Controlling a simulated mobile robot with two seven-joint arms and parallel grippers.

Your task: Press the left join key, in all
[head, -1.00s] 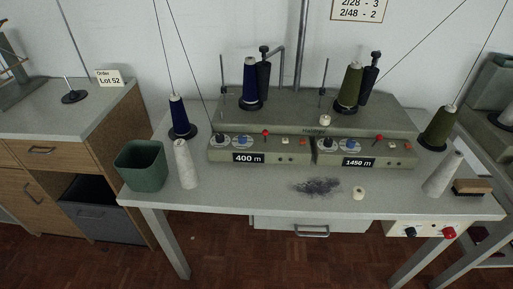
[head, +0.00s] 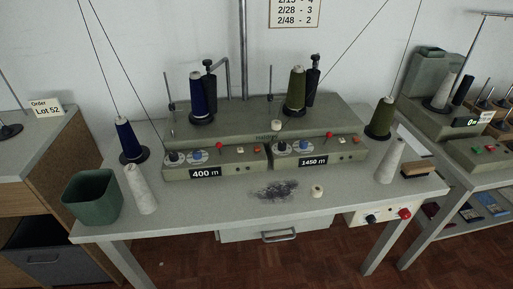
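The green-grey two-unit machine (head: 225,133) stands on the table against the wall. Its left unit carries a "400 m" plate (head: 205,173), round dials, a blue knob (head: 194,155), a red ball knob (head: 257,139) and small pale keys (head: 240,150) at its right end. I cannot read which of these is the join key. The right unit has a "1450 m" plate (head: 313,161) and its own red ball knob (head: 329,135). A navy cone (head: 196,92) stands above the left unit and an olive cone (head: 296,90) above the right. Neither of my grippers is in view.
The table (head: 220,215) holds a green bin (head: 92,199), a white cone (head: 140,188), a dark lint patch (head: 274,190), a small white spool (head: 317,192), another white cone (head: 390,160) and a brush (head: 417,170). A second machine (head: 478,147) stands on a bench at right.

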